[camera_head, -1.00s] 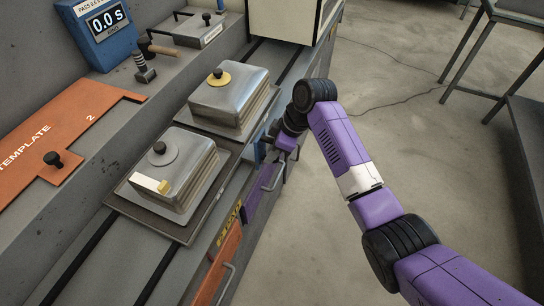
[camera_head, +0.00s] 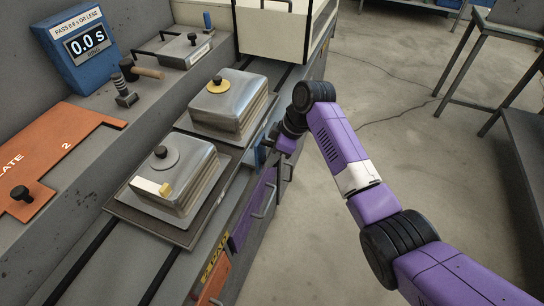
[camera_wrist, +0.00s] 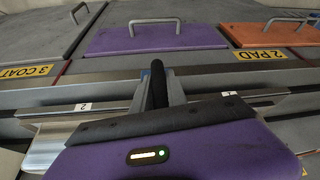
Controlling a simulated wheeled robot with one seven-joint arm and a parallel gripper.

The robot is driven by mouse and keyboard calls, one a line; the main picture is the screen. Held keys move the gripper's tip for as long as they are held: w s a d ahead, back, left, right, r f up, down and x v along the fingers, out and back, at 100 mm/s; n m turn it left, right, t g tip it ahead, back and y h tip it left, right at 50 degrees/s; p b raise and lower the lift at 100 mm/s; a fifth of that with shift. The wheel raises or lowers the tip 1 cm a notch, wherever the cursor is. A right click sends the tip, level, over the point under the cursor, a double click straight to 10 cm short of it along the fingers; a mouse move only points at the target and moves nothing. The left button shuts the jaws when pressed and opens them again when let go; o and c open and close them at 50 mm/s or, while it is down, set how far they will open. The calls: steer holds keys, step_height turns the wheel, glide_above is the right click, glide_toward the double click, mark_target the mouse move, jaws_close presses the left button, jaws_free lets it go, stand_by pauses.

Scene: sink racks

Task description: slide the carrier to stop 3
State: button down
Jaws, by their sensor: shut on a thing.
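The carrier (camera_head: 125,212) is a dark flat tray on the bench rails, bearing two lidded metal boxes. The near box (camera_head: 180,185) has a grey disc and a yellow-tipped white piece on its lid. The far box (camera_head: 235,112) has a yellow disc and black knob. My gripper (camera_wrist: 158,88) is shut on a black upright handle (camera_wrist: 158,75) at the carrier's outer side, with a blue part beside it.
A cream cabinet (camera_head: 275,40) stands over the rails at the far end. A blue timer (camera_head: 85,45) reads 0.0 s. An orange template (camera_head: 55,150) lies at left. Handled panels, purple (camera_wrist: 150,38) and orange (camera_wrist: 270,35), line the bench front. Floor at right is clear near the bench.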

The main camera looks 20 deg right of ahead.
steer(key=c, duration=1.4)
jaws_free()
steer(key=shift+o, duration=0.2)
steer(key=v, duration=0.7)
steer(key=shift+d+r+b, duration=0.15)
steer(key=shift+r+b, duration=0.2)
steer(key=shift+s, duration=0.1)
